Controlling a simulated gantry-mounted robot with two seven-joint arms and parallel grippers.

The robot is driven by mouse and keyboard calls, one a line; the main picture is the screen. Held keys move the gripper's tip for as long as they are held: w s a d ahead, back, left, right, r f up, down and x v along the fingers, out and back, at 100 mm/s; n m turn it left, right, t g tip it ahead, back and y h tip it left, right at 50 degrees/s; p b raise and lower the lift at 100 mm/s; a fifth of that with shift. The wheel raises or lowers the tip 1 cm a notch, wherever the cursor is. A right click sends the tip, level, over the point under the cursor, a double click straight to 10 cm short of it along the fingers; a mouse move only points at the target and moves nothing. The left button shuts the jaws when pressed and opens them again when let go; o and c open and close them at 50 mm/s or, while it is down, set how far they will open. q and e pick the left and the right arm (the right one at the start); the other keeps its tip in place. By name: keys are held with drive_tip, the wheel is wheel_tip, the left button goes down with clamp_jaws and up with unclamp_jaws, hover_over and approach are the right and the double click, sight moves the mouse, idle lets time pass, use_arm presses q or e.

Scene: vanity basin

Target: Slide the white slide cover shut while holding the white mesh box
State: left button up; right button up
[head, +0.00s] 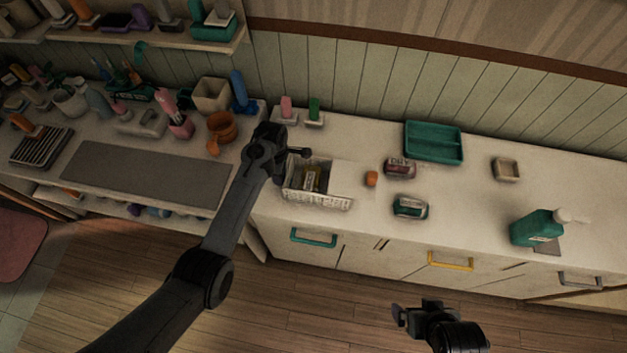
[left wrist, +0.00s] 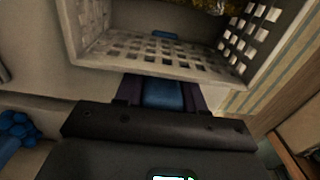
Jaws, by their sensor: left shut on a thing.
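The white mesh box (head: 318,201) stands on the pale counter, with a yellow-and-dark packet (head: 310,181) inside; its left part is open on top. A plain white panel (head: 346,174), apparently the slide cover, lies toward the box's right side; how far it covers the box is hard to tell. My left gripper (head: 291,153) is shut on the box's left back side. In the left wrist view its fingers (left wrist: 160,93) meet the box's perforated wall (left wrist: 150,56). My right gripper (head: 416,309) is in front of the counter, over the floor, away from the box; its jaw opening is unclear.
Right of the box are an orange cap-like piece (head: 371,178), two small labelled packs (head: 400,167) (head: 410,207) and a green tray (head: 434,141). A green bottle (head: 537,228) stands farther right. Pink and green items (head: 314,110) stand behind. Counter between packs and bottle is clear.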

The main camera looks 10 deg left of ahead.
use_arm(q)
clamp_jaws()
use_arm(e)
drive_tip(key=shift+d, duration=0.15)
use_arm(q)
drive_tip(key=shift+f, duration=0.1)
idle(0.8)
use_arm(e)
drive_tip(key=shift+c, duration=0.4)
